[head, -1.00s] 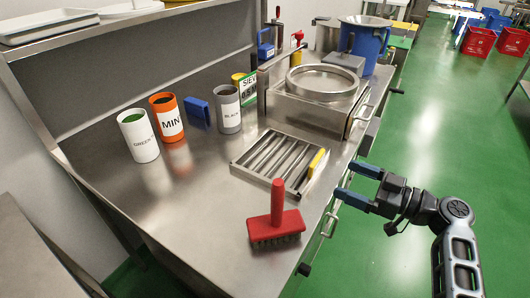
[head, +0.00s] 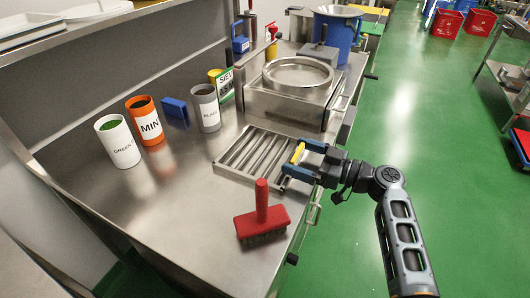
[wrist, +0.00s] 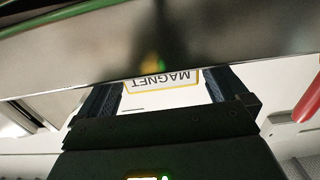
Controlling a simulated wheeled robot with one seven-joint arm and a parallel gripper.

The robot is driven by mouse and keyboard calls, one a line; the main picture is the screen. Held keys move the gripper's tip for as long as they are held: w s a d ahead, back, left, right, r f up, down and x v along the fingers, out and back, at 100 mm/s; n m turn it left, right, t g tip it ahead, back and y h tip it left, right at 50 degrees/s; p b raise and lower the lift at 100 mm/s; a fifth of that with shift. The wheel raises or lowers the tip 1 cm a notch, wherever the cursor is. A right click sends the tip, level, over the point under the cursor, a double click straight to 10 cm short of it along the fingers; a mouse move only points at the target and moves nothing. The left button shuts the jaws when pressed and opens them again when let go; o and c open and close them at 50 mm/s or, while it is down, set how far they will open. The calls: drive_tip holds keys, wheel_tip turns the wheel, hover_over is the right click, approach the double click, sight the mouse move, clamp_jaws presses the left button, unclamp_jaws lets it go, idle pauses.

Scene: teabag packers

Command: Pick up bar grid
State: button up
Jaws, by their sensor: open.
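The bar grid (head: 250,157) is a flat metal frame with several parallel bars. It lies on the steel bench near its right edge. A yellow piece (head: 298,153) stands at its right end. My gripper (head: 299,159) is open, with its blue fingers at that yellow end, one finger on each side as seen. In the wrist view, a white plate with a yellow border and the upside-down word MAGNET (wrist: 162,82) shows between the two fingers. I cannot tell whether the fingers touch it.
A red-handled brush (head: 262,215) stands in front of the grid. A steel sieve box (head: 295,90) is behind it. White (head: 118,143), orange (head: 147,122) and grey (head: 206,108) canisters and a blue block (head: 175,112) stand to the left.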

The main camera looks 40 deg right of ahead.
drive_tip(key=shift+c, duration=0.2)
drive_tip(key=c, duration=1.2)
